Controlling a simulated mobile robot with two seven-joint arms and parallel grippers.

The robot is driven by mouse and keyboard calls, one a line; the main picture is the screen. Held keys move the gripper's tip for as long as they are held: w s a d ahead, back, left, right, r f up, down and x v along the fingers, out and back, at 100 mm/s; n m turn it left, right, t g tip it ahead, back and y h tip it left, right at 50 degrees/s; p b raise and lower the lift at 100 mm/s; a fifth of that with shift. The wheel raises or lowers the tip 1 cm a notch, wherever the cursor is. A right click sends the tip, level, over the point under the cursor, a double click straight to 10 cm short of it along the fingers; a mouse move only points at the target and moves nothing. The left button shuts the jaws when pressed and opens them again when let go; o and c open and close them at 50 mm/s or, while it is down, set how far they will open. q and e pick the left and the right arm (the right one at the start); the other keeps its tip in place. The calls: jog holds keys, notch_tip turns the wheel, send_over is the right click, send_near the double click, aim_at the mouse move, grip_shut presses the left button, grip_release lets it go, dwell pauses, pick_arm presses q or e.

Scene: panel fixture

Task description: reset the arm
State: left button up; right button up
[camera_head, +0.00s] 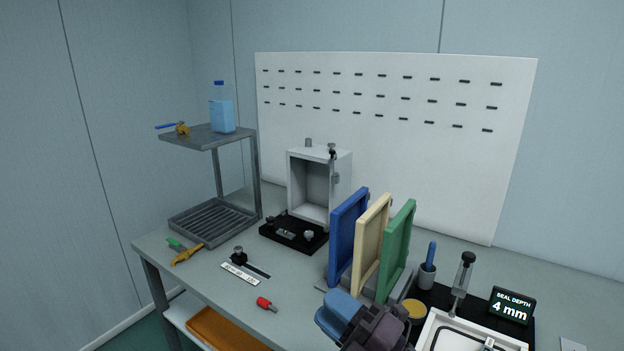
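My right gripper (362,322) shows at the bottom edge, just in front of the upright panels. It is seen from above as a blue-grey part and a dark purple part. Its fingertips are not clear, so I cannot tell whether it is open or shut, or whether it holds anything. My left gripper is not in view.
Blue (347,237), cream (371,243) and green (396,250) panels stand in a rack close behind my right gripper. A seal-depth display (512,305) reads 4 mm, behind a white framed tray (462,337). A grey open box (318,187) stands farther back. A red-tipped piece (266,304) lies on the table (300,279).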

jog(key=s+d+f+m+t+h, duration=0.15)
jog(key=d+f+m+h, duration=0.35)
jog(key=d+m+h, duration=0.5)
jog(key=s+d+f+m+t+h, duration=0.1)
jog(key=s+d+f+m+h, duration=0.1)
jog(key=d+f+m+h, duration=0.7)
jog(key=s+d+f+m+g, duration=0.2)
jog(key=s+f+m+g, duration=0.15)
jog(key=s, duration=0.45)
jog(key=s+d+f+m+g, duration=0.2)
jog(key=s+m+g, duration=0.1)
jog(key=s+g, duration=0.3)
jog(key=s+d+f+m+g, duration=0.1)
jog(key=s+f+m+g, duration=0.2)
jog(key=s, duration=0.6)
jog(key=w+f+n+t+y, duration=0.1)
jog(key=w+f+t, duration=0.7)
jog(key=f, duration=0.1)
